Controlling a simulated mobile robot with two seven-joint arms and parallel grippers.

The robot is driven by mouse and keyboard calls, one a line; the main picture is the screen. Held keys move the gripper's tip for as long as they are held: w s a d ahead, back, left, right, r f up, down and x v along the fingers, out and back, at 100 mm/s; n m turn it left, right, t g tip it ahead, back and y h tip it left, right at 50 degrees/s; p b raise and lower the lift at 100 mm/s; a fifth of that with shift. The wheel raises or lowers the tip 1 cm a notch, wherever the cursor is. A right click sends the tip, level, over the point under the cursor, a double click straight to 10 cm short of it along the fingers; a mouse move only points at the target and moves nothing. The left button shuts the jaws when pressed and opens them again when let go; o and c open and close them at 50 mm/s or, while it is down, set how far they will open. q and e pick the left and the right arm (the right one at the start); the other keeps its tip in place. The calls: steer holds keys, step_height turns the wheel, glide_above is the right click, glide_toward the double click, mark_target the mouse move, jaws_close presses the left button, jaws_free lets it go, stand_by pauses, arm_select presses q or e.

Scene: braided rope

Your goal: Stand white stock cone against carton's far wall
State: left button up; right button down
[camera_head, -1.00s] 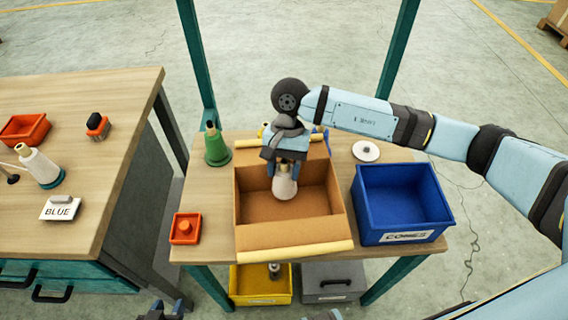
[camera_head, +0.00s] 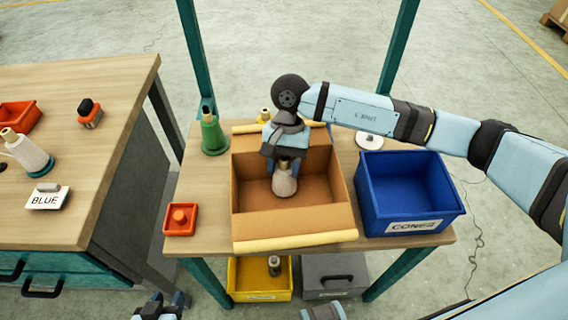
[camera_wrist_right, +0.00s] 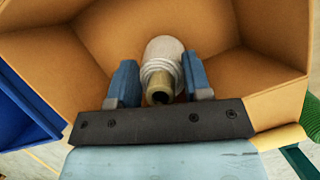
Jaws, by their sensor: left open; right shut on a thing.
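The white stock cone (camera_head: 285,184) is upright inside the open cardboard carton (camera_head: 294,223). My right gripper (camera_head: 284,162) points down into the carton and is shut on the cone's narrow tan top. In the right wrist view the cone (camera_wrist_right: 163,58) sits between the two blue fingers (camera_wrist_right: 161,85), with the carton's brown walls (camera_wrist_right: 275,35) around it. I cannot tell whether its base touches the floor or far wall. My left gripper (camera_head: 160,303) is open and empty at the bottom edge, in front of the table.
A blue bin (camera_head: 405,195) stands right of the carton. A green cone (camera_head: 213,135) and an orange tray (camera_head: 181,218) are on its left. Another white cone (camera_head: 30,155) stands on the left bench. Yellow (camera_head: 258,283) and grey (camera_head: 335,278) bins are below.

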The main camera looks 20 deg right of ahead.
steer(key=shift+f+b, duration=0.35)
steer(key=shift+b, duration=0.05)
steer(key=shift+c, duration=2.4)
jaws_free()
steer(key=shift+r, duration=0.15)
steer(key=shift+r, duration=1.35)
steer(key=shift+r, duration=2)
